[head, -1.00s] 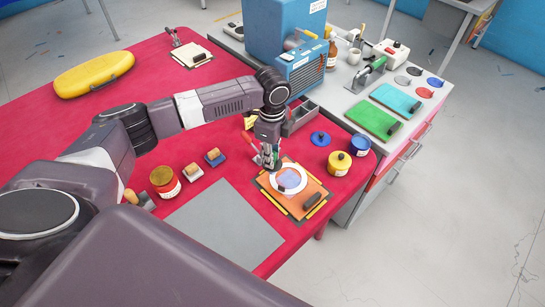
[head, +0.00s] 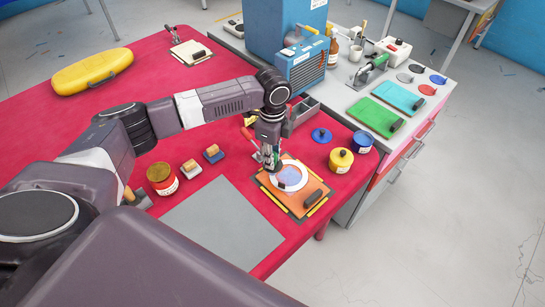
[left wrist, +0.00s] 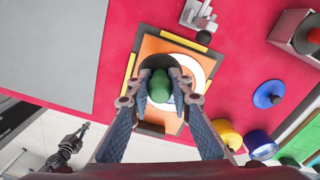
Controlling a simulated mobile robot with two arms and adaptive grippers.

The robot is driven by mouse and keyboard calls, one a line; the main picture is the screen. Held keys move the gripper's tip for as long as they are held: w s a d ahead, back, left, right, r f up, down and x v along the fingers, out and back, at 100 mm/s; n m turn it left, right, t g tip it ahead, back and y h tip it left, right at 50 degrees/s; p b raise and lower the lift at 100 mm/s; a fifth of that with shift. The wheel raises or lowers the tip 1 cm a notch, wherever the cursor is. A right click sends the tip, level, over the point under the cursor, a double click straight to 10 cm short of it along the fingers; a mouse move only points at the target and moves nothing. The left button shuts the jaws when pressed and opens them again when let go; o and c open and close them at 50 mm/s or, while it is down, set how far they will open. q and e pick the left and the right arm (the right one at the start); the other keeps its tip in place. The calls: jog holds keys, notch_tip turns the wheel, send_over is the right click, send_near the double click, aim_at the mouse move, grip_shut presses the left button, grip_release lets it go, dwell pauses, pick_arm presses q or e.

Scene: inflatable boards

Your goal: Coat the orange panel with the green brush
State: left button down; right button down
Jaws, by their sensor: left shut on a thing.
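The orange panel (head: 311,185) lies flat on the red table near its right edge. A white ring (head: 303,180) on it surrounds a bluish patch (head: 289,174). In the left wrist view the panel (left wrist: 150,45) is partly hidden behind my fingers. My left gripper (head: 268,165) is above the panel's left side. It is shut on the green brush, whose rounded green handle (left wrist: 160,86) stands between the fingertips in the left wrist view. The bristles are hidden there, so contact with the panel cannot be told. What looks like my right gripper (left wrist: 68,148) is small at lower left.
A yellow pot (head: 341,160), a blue pot (head: 361,142) and a blue disc (head: 321,135) stand right of the panel. A grey tray (head: 303,114) stands behind the gripper.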

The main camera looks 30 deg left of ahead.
pick_arm(q)
jog(key=shift+f, duration=0.2)
pick_arm(e)
jog(key=shift+w+f, duration=0.1)
jog(key=shift+w, duration=0.2)
pick_arm(q)
jog(key=shift+f, duration=0.6)
pick_arm(e)
jog(key=shift+s+a+f, duration=0.15)
jog(key=shift+s, duration=0.05)
